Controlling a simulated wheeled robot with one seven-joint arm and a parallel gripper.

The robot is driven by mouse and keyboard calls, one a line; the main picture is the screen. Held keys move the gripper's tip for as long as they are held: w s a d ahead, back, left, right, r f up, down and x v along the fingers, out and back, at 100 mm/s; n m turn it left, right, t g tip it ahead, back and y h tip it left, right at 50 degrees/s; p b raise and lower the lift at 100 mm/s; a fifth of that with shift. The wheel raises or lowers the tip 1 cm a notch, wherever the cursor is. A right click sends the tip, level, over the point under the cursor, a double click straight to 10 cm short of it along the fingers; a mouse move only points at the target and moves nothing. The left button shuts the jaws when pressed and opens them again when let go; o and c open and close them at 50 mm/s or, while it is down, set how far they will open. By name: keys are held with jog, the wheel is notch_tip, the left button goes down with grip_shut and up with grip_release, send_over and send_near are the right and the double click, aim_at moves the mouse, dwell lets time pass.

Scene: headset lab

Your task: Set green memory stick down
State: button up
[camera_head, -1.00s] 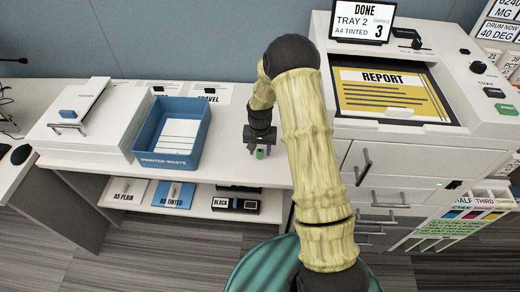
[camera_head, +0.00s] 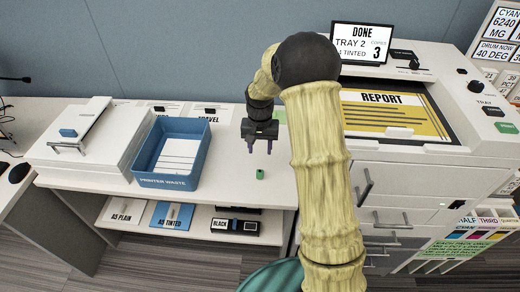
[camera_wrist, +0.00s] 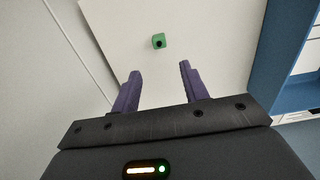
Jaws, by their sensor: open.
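The green memory stick (camera_head: 260,174) stands on the white counter (camera_head: 230,193), right of the blue bin. It also shows in the wrist view (camera_wrist: 159,41), beyond the fingertips and apart from them. My gripper (camera_head: 260,150) is open and empty, above and a little behind the stick in the head view. Its two purple fingers (camera_wrist: 158,80) are spread with bare counter between them.
A blue printer waste bin (camera_head: 172,152) holding white paper stands left of the stick. A white printer (camera_head: 400,130) with a REPORT sheet stands at the right. A shelf (camera_head: 190,222) below holds paper packs and a black box. The counter around the stick is clear.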

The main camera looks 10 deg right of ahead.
dwell(0.3)
jog(key=s+r+n+t, duration=0.1)
jog(key=s+r, duration=0.3)
jog(key=s, duration=0.7)
jog(key=s+r+n+t, duration=0.1)
jog(key=s+r, duration=0.3)
jog(key=s, duration=0.7)
jog(key=shift+d+r+n+t, duration=0.2)
jog(key=shift+n+t, duration=0.1)
jog(key=shift+n, duration=0.5)
jog(key=w+p+v, duration=0.1)
jog(key=p+v, duration=0.5)
jog(key=p, duration=0.1)
jog(key=shift+w+r, duration=0.2)
jog(key=shift+r, duration=0.35)
